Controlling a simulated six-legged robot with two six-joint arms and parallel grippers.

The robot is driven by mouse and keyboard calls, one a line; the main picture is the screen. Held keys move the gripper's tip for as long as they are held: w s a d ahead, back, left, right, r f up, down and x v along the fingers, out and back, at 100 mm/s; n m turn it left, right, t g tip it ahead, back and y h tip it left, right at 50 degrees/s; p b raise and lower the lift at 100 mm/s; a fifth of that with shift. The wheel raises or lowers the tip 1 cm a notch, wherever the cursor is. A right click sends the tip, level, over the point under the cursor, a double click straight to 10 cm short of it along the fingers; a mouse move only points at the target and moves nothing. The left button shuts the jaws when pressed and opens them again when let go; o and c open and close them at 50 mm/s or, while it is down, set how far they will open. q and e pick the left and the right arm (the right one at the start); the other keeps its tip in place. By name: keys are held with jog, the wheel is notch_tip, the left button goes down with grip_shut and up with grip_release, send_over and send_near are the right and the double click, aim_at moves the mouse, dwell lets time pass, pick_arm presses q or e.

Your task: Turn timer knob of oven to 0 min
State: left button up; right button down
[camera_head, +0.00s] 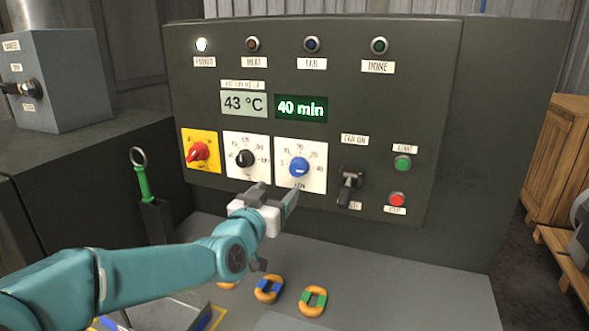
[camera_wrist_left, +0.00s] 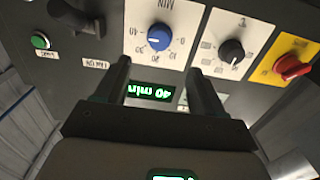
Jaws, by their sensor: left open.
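The timer knob (camera_head: 299,167) is blue on a white dial plate (camera_head: 313,182), right of the black temperature knob (camera_head: 245,158) on the oven panel. The green timer display (camera_head: 301,107) above it reads 40 min. My left gripper (camera_head: 276,192) is open and empty, just below and in front of the timer dial. In the left wrist view the picture is upside down. My right gripper is out of view.
A red knob (camera_head: 198,152) on a yellow plate sits at the left. A black lever (camera_head: 348,187), a green button (camera_head: 402,163) and a red button (camera_head: 397,199) sit to the right. Orange rings (camera_head: 313,301) lie on the grey surface below.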

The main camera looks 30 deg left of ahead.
aim_at(296, 171)
pick_arm(q)
jog(key=p+x, duration=0.3)
jog(key=x, duration=0.7)
jog(key=shift+w, duration=0.4)
jog(key=shift+r, duration=0.15)
jog(key=shift+w, duration=0.1)
jog(key=shift+c, duration=0.3)
jog(key=c, duration=1)
